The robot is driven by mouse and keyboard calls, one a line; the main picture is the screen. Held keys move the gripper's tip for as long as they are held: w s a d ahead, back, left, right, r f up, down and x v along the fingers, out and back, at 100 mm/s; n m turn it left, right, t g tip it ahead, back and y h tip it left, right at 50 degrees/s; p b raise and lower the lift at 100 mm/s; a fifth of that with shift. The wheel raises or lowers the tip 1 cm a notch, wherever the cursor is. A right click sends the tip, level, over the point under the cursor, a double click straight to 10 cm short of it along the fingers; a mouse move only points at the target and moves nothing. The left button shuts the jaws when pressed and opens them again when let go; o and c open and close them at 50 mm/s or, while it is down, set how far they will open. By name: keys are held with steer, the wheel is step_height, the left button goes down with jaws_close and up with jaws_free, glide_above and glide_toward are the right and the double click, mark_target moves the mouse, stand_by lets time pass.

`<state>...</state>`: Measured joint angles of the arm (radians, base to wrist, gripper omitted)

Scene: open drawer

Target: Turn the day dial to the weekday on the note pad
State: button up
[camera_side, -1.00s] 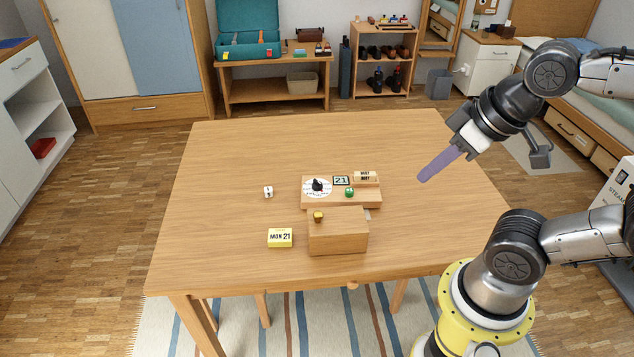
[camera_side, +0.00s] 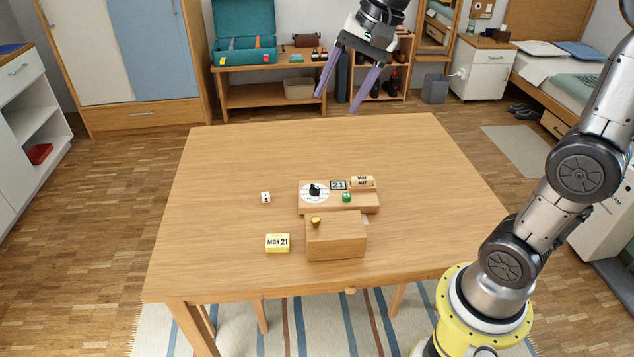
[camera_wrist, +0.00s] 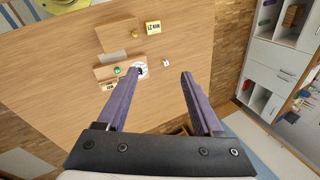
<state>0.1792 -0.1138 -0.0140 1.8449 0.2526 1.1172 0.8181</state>
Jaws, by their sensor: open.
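The day dial (camera_side: 305,195) is a white disc with a black pointer knob (camera_side: 315,189), set on the left of a wooden calendar stand (camera_side: 340,208). The disc also shows in the wrist view (camera_wrist: 146,72), partly behind a finger. Its lettering is too small to read. The yellow note pad (camera_side: 277,243) lies at the front left and reads "MON 21"; it is also in the wrist view (camera_wrist: 153,27). My gripper (camera_side: 336,104) is open and empty, high above the table's far edge, with its purple fingers spread apart and pointing down, well away from the dial.
The stand also bears a "21" card (camera_side: 338,185), a "MAY" block (camera_side: 361,182) and a green die (camera_side: 346,198). A wooden box (camera_side: 336,240) with a brass knob (camera_side: 315,221) stands in front. A white die (camera_side: 266,197) lies left. The far tabletop is clear.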

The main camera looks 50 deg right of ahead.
steer(key=w+d+f+m+g, duration=0.1)
steer(key=w+d+f+m, duration=0.4)
steer(key=w, duration=0.4)
steer(key=m+g+y, duration=0.1)
steer(key=m+y, duration=0.1)
glide_above(317, 187)
steer(key=d, duration=0.2)
step_height(317, 187, down, 12)
steer(key=d+f+m+g, duration=0.1)
steer(key=d+f, duration=0.3)
steer(key=f, duration=0.3)
steer(key=x, duration=1.3)
steer(key=shift+s+a, duration=0.25)
steer(key=shift+a, duration=0.15)
jaws_close()
